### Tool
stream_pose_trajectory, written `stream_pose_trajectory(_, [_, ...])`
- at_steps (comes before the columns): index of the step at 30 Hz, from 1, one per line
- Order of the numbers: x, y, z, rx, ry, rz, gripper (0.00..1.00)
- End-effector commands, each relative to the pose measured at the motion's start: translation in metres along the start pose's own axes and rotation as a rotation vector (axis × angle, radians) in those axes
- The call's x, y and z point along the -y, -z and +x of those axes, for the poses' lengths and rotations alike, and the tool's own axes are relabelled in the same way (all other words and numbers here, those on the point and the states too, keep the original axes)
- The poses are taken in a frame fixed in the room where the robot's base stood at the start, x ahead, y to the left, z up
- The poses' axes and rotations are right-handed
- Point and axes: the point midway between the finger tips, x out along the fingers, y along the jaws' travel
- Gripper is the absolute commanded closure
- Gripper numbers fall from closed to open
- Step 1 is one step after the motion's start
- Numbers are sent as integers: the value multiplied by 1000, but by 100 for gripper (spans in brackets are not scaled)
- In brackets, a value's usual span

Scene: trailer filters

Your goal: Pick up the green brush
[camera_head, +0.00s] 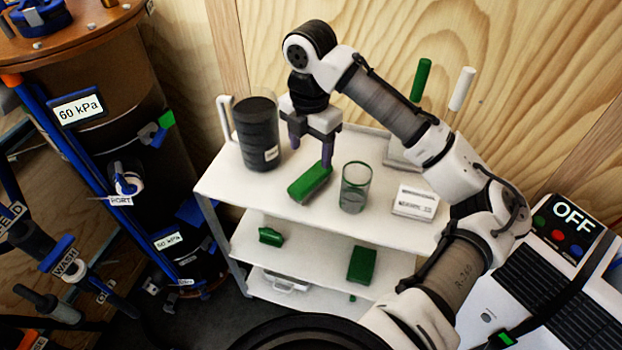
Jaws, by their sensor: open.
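An oblong green object (308,184), which looks like the green brush, lies on the top shelf of a white cart. My gripper (311,155) points down just above its far end, with dark purple fingers spread apart and nothing visibly between them. The right finger reaches down near the object's upper right end; I cannot tell if it touches. A green upright handle (420,80) also stands at the back right of the shelf, beside a white one (462,89); their lower parts are partly hidden by my arm.
The white cart (225,188) also bears a dark pitcher (257,130) left of my gripper, a clear glass (355,188) close on the right, and a white labelled box (415,202). Green items lie on its lower shelf. A wooden wall (540,50) rises behind.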

Motion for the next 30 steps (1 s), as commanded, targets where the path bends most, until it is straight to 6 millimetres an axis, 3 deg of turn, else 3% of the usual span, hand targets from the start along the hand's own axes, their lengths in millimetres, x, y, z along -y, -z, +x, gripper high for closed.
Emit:
stream_pose_trajectory(3, [0, 0, 22, 0, 1, -1, 36])
stream_pose_trajectory(13, [1, 0, 51, 0, 0, 1, 36])
stream_pose_trajectory(21, [2, 1, 88, 0, -3, 0, 36])
stream_pose_trajectory(30, [1, 1, 93, 2, -4, 0, 38])
